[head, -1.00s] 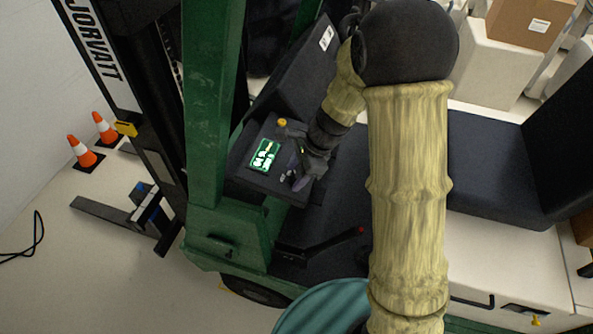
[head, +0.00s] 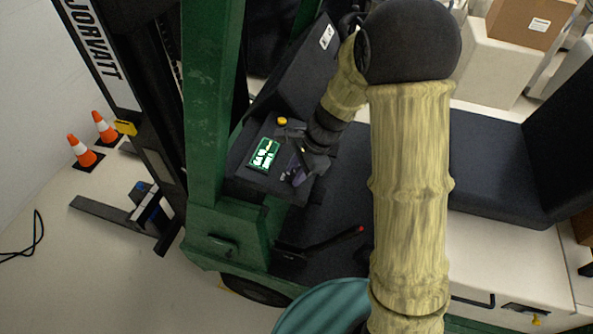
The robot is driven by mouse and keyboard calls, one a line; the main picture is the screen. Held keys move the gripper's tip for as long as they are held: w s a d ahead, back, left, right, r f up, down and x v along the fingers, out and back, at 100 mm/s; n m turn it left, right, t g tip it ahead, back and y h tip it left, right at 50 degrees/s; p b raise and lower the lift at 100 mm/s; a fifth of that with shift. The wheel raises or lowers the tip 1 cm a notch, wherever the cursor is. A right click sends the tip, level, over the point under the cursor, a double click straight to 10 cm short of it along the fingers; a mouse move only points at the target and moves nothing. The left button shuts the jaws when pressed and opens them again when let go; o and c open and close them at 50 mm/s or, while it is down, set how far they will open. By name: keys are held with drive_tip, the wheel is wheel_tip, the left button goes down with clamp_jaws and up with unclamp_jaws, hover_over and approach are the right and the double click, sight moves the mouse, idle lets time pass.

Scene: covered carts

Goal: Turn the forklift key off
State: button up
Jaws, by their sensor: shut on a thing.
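The forklift's dark control panel (head: 240,168) carries a lit green display (head: 264,154) and a yellow knob (head: 282,121). My gripper (head: 294,176) points down at the right part of this panel, just right of the display. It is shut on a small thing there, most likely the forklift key. The key is largely hidden by the fingers, and its turn angle cannot be told. My arm comes in over the seat area from the right.
A green forklift post (head: 212,110) stands left of the panel. A black lever with a red tip (head: 335,240) is below it. A dark seat (head: 490,165) is at the right. Orange cones (head: 82,150) stand at far left, and a cardboard box (head: 530,22) at top right.

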drive_tip(key=n+b, duration=0.1)
drive_tip(key=n, duration=0.4)
drive_tip(key=shift+w+g+h, duration=0.1)
drive_tip(key=shift+g+h, duration=0.3)
drive_tip(key=n, duration=0.5)
drive_tip(key=shift+a+g+h+b, duration=0.1)
drive_tip(key=shift+g+h+b, duration=0.2)
drive_tip(key=shift+h, duration=0.1)
drive_tip(key=o, duration=1)
drive_tip(key=shift+r, duration=0.1)
drive_tip(key=b+v, duration=0.3)
drive_tip(key=v, duration=1.4)
drive_tip(key=shift+r, duration=0.15)
